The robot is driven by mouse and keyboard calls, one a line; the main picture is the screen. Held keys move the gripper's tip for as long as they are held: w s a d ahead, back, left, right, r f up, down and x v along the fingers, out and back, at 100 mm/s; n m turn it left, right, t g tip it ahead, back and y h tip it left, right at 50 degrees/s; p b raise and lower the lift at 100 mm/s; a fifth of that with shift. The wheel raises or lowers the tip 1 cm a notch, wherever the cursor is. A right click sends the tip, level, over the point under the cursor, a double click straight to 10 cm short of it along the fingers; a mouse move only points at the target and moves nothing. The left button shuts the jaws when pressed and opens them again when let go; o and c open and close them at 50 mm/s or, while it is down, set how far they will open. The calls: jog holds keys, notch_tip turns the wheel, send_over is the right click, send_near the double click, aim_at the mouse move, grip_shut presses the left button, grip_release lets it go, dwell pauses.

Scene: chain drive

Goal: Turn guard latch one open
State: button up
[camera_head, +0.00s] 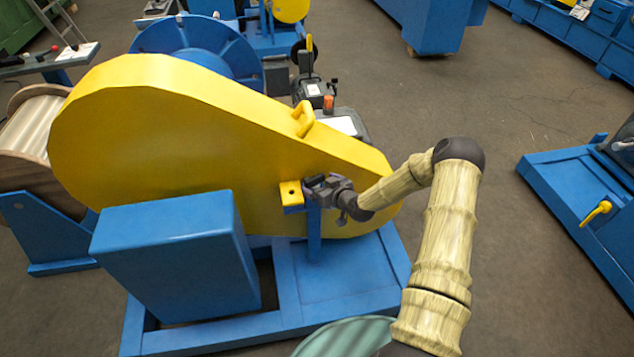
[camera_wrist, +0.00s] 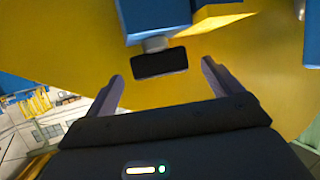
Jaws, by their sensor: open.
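The big yellow chain guard (camera_head: 160,130) stands closed over the blue machine frame. A yellow bracket (camera_head: 291,193) sticks out at its lower right, beside a blue post (camera_head: 314,235); the bracket also shows in the wrist view (camera_wrist: 222,18). In the wrist view a black latch handle (camera_wrist: 160,64) sits on a short grey stem below a blue block (camera_wrist: 155,15). My gripper (camera_head: 318,184) is at the bracket and post. Its two fingers are open, one on each side of the handle with gaps between. In the head view my gripper hides the handle.
A yellow lifting handle (camera_head: 304,118) rises from the guard's top edge. A blue box (camera_head: 175,250) stands in front, left of the post. A wooden reel (camera_head: 35,125) is at the left. The floor (camera_head: 490,200) right of my arm is clear.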

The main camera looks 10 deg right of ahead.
aim_at(315, 181)
jog(key=shift+x, duration=1.3)
jog(key=shift+d, duration=0.1)
jog(key=c, duration=1)
